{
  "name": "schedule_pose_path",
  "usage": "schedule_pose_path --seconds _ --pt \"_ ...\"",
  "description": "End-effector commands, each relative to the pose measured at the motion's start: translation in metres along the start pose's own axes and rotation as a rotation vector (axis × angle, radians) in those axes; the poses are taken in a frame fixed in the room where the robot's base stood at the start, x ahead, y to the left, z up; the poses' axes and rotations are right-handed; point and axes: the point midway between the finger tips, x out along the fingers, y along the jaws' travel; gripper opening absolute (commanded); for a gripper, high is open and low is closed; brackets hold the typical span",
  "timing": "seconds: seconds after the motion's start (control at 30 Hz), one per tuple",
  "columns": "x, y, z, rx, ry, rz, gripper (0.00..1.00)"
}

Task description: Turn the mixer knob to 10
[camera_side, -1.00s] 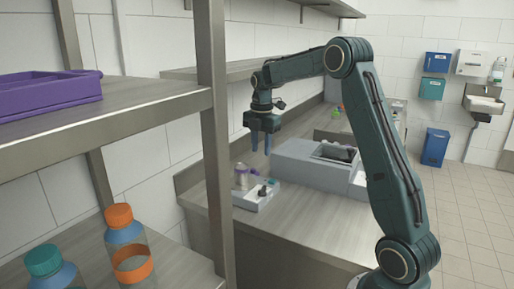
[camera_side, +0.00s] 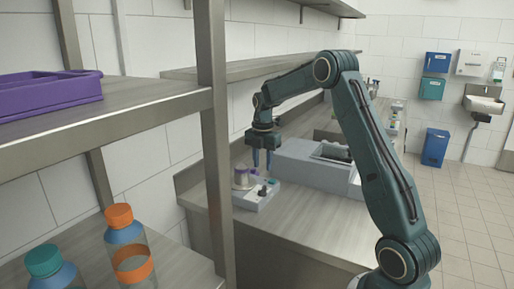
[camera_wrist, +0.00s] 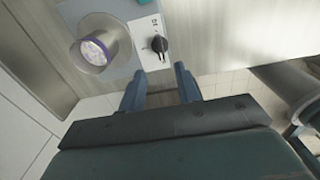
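The mixer (camera_side: 252,199) is a small light-grey box on the metal counter. Its black knob (camera_wrist: 159,44) sits on a white panel in the wrist view, with a small "10" mark beside it. The knob also shows small and dark in the side view (camera_side: 262,191). A cup with a purple rim (camera_wrist: 101,47) stands on the mixer's round plate, left of the knob in the wrist view. My gripper (camera_side: 262,166) points down above the mixer, near the knob. Its two blue fingers (camera_wrist: 160,84) are apart with nothing between them, and do not touch the knob.
A larger grey unit (camera_side: 300,163) with a recessed top stands right behind the mixer on the counter. A metal shelf with a purple tray (camera_side: 48,92) and orange- and teal-capped bottles is at the left. The counter in front (camera_side: 300,230) is clear.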

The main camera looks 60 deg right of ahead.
Motion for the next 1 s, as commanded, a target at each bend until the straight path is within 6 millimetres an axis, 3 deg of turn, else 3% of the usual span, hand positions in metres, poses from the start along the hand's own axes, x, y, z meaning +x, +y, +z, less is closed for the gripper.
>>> schedule_pose_path --seconds 0.5,0.7,1.0 --pt "0.075 0.000 0.000 0.001 0.002 -0.002 0.33" --pt "0.088 0.000 0.000 0.001 0.001 0.000 0.33" --pt "0.090 0.000 0.000 0.001 0.000 0.001 0.33"
